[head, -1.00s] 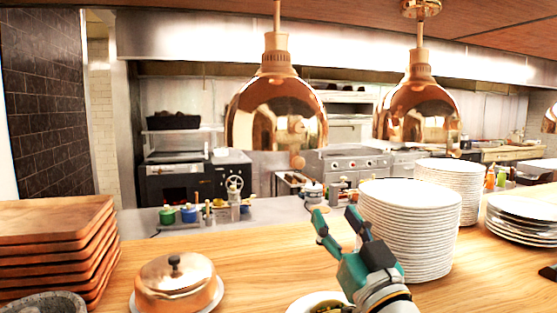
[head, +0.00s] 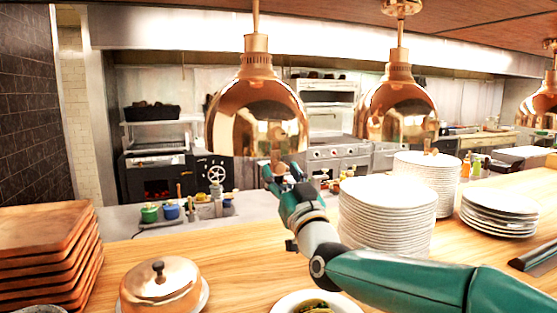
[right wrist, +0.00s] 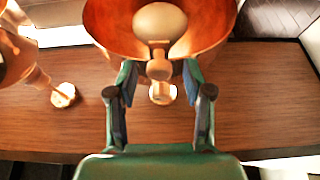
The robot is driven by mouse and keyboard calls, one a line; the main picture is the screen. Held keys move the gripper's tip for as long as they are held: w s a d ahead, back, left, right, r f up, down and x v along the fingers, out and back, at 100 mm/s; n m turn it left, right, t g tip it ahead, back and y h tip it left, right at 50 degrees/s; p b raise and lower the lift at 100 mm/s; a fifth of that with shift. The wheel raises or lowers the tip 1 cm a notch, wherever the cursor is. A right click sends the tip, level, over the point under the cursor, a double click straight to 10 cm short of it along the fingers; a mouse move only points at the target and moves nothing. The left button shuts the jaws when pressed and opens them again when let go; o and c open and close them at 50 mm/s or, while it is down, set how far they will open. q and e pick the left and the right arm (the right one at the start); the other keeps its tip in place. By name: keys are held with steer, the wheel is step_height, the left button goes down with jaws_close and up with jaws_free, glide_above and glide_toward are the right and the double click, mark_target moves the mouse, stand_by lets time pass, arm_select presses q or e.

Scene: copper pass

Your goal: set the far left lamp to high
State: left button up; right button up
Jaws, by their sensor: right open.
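The leftmost copper lamp (head: 258,118) hangs over the counter in the head view. A small pale knob (head: 277,157) hangs under its shade. My right gripper (head: 285,171) is raised just below the shade's rim, near this knob. In the right wrist view the copper shade (right wrist: 105,22) and its pale bulb (right wrist: 160,22) are at the top. The knob (right wrist: 159,68) shows between the open fingertips of my right gripper (right wrist: 159,75), with gaps on both sides; I cannot see contact. My left gripper is not in view.
Another copper lamp (head: 400,110) hangs to the right, and a third (head: 540,105) at the right edge. A copper-lidded dish (head: 160,285) and wooden trays (head: 45,250) are at left.

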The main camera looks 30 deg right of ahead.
steer(key=shift+x, duration=1.1)
jaws_close()
